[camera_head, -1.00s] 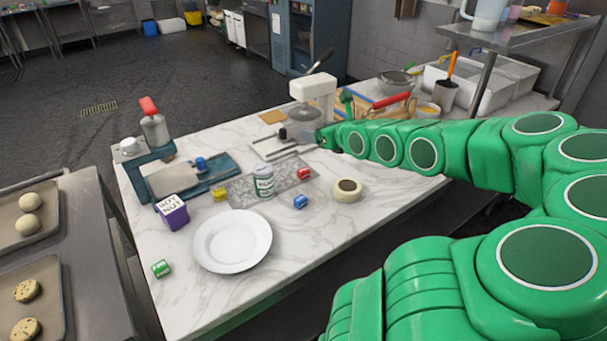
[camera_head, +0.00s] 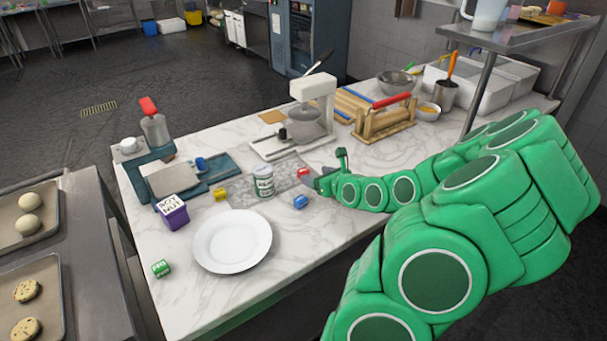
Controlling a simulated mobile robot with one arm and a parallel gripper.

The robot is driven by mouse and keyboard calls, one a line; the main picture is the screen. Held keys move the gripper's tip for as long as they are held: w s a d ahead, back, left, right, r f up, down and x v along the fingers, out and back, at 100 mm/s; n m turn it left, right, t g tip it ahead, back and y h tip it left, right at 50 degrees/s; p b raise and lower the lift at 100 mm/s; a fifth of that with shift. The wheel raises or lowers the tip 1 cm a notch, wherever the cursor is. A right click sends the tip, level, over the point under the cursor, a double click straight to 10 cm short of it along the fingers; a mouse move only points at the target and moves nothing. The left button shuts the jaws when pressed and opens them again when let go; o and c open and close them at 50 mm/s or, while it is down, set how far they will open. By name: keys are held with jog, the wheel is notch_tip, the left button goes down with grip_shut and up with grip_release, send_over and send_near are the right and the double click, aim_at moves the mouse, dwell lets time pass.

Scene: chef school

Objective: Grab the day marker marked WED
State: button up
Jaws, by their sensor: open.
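Several small coloured day markers lie on the marble table: a red one (camera_head: 303,172), a blue one (camera_head: 300,202), a yellow one (camera_head: 221,194), a green one (camera_head: 161,268) and another blue one (camera_head: 201,163) at the blue board. Their lettering is too small to read, so I cannot tell which is marked WED. My gripper (camera_head: 317,181) is open, low over the table just right of the red marker. Whether it touches that marker is unclear.
A jar (camera_head: 264,182) stands left of the red marker. Free room lies right of the plate.

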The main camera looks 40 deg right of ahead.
aim_at(305, 172)
jog(key=shift+x, duration=3.85)
jog(key=shift+a, duration=0.1)
jog(key=shift+c, duration=0.3)
jog(key=c, duration=1)
